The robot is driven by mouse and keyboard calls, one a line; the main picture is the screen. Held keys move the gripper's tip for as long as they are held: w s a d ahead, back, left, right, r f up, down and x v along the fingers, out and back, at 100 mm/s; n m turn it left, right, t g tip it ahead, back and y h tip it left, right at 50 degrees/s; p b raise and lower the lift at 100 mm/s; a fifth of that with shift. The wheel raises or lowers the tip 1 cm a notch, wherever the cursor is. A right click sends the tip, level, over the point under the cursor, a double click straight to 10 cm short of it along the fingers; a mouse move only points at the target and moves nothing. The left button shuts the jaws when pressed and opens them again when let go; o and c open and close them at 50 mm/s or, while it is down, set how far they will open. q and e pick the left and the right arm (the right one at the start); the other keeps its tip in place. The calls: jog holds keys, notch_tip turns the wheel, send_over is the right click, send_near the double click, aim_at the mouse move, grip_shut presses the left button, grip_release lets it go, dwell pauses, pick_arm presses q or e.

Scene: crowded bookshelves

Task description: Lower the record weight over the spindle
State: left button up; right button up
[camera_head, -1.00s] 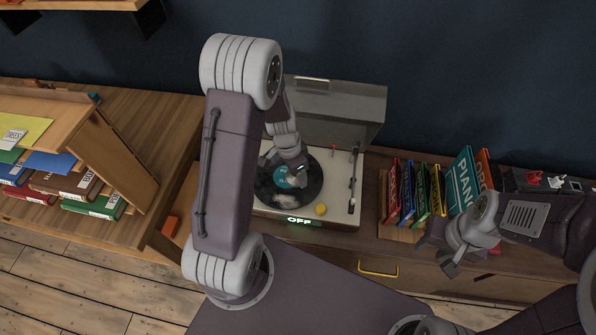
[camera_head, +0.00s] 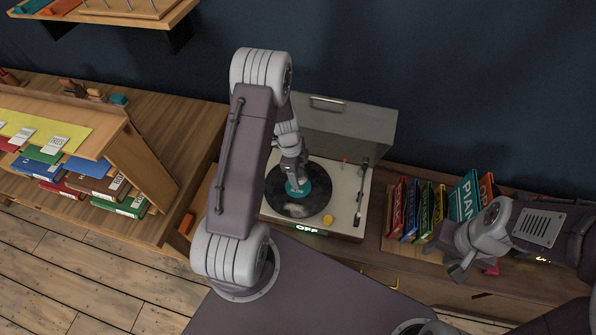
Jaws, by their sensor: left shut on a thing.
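The record player (camera_head: 350,196) stands on the cabinet with its grey lid (camera_head: 345,130) raised. A black record (camera_head: 318,207) with a teal label (camera_head: 308,190) lies on it. My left gripper (camera_head: 295,184) points down over the label, at or near the record's middle. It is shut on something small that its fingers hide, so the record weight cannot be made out. The spindle is hidden too. I cannot tell whether the gripper's load touches the record. My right gripper (camera_head: 446,260) is open and empty in front of the books at the right.
A green sign (camera_head: 308,230) on the front reads OFF. Upright colourful books (camera_head: 416,208) stand to the right. A wooden shelf unit (camera_head: 140,175) with binders stands at the left.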

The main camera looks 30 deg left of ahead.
pick_arm(q)
notch_tip(320, 180, down, 2)
jog(key=shift+f+b, duration=0.1)
jog(key=shift+b, duration=0.35)
notch_tip(320, 180, down, 2)
jog(key=b, duration=0.2)
jog(key=shift+f+b, duration=0.2)
jog(key=shift+b, duration=0.15)
jog(key=o, duration=1.8)
jog(key=shift+r, duration=0.1)
